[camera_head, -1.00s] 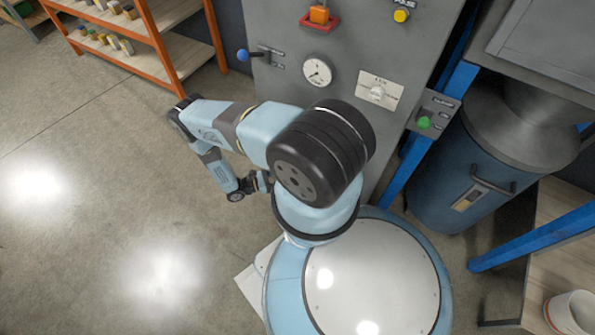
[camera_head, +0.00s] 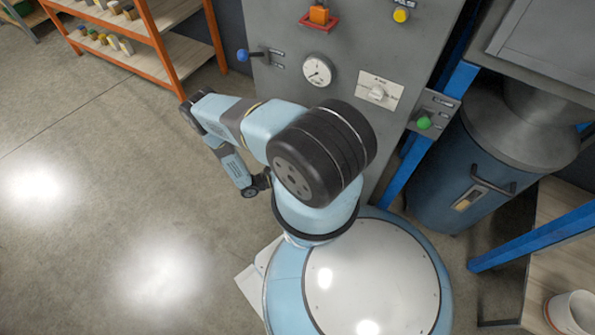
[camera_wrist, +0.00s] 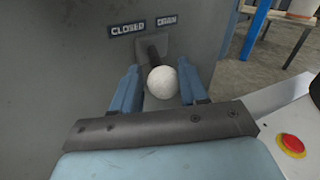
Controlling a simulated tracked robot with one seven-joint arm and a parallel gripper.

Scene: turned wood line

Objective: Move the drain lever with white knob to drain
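The drain lever's round white knob (camera_wrist: 163,83) shows in the wrist view at the end of a dark stem (camera_wrist: 152,51) on a grey cabinet. The labels CLOSED (camera_wrist: 128,29) and DRAIN (camera_wrist: 166,20) sit above the lever's mount, left and right. My gripper (camera_wrist: 161,88) is open, with one blue finger on each side of the knob. A small gap shows at the left finger; I cannot tell whether the right finger touches. In the head view my gripper (camera_head: 264,180) is low beside the cabinet, partly behind my arm. The lever is hidden there.
A blue drum (camera_head: 450,175) stands right. An orange-framed shelf (camera_head: 155,45) stands upper left. The floor at left is clear.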

